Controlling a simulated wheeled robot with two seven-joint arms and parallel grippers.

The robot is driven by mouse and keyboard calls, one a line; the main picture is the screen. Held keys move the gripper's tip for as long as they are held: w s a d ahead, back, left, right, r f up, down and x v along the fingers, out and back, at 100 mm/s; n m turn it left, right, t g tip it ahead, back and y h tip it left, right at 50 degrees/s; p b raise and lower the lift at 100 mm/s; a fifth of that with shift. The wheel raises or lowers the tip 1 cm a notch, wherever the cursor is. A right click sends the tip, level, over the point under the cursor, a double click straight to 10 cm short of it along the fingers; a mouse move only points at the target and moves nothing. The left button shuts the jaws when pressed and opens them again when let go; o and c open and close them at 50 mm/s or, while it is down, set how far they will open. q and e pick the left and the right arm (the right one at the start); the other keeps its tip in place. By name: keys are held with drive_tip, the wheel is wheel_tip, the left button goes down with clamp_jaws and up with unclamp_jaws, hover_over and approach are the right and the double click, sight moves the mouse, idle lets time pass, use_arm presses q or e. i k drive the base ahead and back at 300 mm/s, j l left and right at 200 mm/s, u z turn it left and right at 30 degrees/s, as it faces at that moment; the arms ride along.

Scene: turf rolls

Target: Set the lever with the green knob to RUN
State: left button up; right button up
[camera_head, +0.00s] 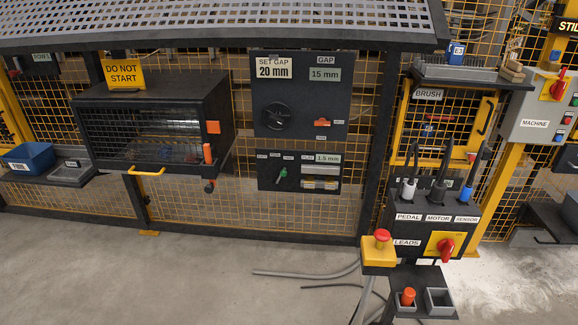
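A small lever with a green knob (282,173) sits on the left part of a dark lower panel (265,182) on the mesh fence. Several small labels run along the panel's top edge above the lever. They are too small to read, so I cannot tell which one marks RUN or which setting the lever is at. A display on the panel's right reads 1.5 mm. Neither of my grippers is in view.
Above is a gap panel (300,85) with a round dial and an orange handle. A mesh-fronted cabinet (150,120) with orange handles stands left. A pedestal (440,225) with plugs, a red knob and an emergency button (382,236) stands right. Cables cross the open floor.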

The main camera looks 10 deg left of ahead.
sight(283, 173)
drive_tip(key=i+j+z, duration=0.25)
drive_tip(key=j, duration=0.45)
drive_tip(key=j+z, duration=0.2)
drive_tip(key=j, duration=0.45)
drive_tip(key=i+j+z, duration=0.25)
drive_tip(key=j, duration=0.5)
drive_tip(key=i+j+z, duration=0.3)
drive_tip(key=j, duration=0.35)
drive_tip(key=i+j+z, duration=0.2)
drive_tip(key=j, duration=0.2)
drive_tip(key=i+j+z, duration=0.2)
drive_tip(key=i, duration=0.25)
